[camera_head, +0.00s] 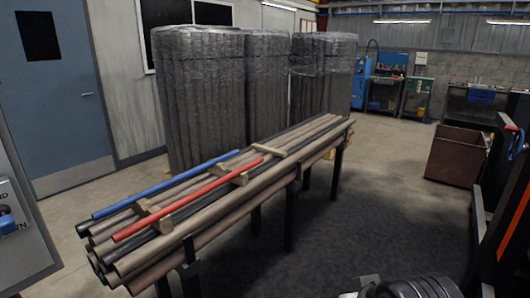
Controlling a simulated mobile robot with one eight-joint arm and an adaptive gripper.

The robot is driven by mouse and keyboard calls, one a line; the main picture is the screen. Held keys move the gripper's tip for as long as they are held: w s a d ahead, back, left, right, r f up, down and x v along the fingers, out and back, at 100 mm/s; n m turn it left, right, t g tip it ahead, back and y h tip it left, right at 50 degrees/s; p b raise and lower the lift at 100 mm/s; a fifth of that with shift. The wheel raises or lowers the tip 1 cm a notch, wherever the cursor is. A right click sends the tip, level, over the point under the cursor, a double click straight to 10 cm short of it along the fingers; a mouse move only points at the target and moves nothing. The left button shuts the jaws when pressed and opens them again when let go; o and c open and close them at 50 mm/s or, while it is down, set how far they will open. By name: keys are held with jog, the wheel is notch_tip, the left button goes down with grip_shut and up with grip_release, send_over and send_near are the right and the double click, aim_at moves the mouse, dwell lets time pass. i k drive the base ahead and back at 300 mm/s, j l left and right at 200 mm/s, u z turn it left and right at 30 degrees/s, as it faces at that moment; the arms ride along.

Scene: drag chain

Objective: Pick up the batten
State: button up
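Short pale wooden battens lie across a stack of long grey-brown pipes (215,215) on a dark rack. One batten (151,214) is at the near left end, beside the red pipe. A small piece of batten (240,179) shows by the far part of the red pipe. Another batten (269,152) lies on top near the far end, past the red pipe's tip. My gripper is not clearly in view; a dark ribbed round part at the bottom right may be my arm.
A red pipe (190,197) and a blue pipe (165,184) lie on the stack. Tall wrapped bundles (200,100) stand behind it. A brown bin (455,155) is at the right. The dark floor (335,225) right of the rack is clear.

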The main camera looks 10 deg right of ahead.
aim_at(277, 152)
jog(key=i+l+u, duration=0.25)
jog(key=i, duration=0.25)
jog(key=i+l+u, duration=0.3)
jog(key=i+l, duration=0.15)
jog(key=i+l+u, duration=0.25)
jog(key=i+l, duration=0.2)
jog(key=i+l+u, duration=0.25)
jog(key=l, duration=0.4)
jog(key=i+l+u, duration=0.25)
jog(key=i+l, duration=0.15)
jog(key=l, duration=0.25)
jog(key=i+l+u, duration=0.3)
jog(key=l, duration=0.4)
jog(key=i+l+u, duration=0.25)
jog(key=l, duration=0.5)
jog(key=l+u, duration=0.25)
jog(key=l, duration=0.5)
